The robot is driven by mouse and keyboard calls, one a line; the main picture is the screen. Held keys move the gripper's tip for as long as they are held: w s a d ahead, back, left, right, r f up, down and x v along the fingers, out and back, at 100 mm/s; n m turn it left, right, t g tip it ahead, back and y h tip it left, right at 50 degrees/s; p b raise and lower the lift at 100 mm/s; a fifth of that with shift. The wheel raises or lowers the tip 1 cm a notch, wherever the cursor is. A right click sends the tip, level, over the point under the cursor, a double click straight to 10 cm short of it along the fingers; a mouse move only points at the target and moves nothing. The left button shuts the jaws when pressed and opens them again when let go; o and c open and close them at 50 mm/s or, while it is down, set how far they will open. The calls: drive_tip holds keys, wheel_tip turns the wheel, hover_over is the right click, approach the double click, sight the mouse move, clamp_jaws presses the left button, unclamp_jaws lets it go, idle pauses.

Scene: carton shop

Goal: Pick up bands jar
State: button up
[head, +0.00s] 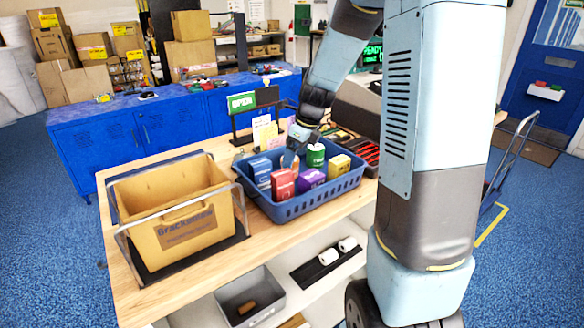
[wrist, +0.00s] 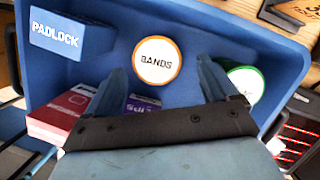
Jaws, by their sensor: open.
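The bands jar (wrist: 157,60) shows in the wrist view as a round lid with an orange rim and a white label reading BANDS. It stands in the blue basket (head: 300,207). My gripper (wrist: 161,72) is open, its fingers to the left and right of the lid in the picture. I cannot tell whether either finger touches it. In the head view my gripper (head: 292,157) points down into the basket, and the jar is mostly hidden there.
Close by in the basket are a blue PADLOCK box (wrist: 70,34), a red box (head: 283,185), a purple box (head: 311,180), a yellow box (head: 339,167) and a green-lidded jar (head: 315,155). A carton (head: 185,236) in a metal frame stands left of the basket.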

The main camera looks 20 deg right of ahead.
drive_tip(key=shift+x, duration=2.55)
drive_tip(key=shift+w+a, duration=0.1)
drive_tip(key=shift+a, duration=0.05)
drive_tip(key=shift+r, duration=0.1)
drive_tip(key=c, duration=1.1)
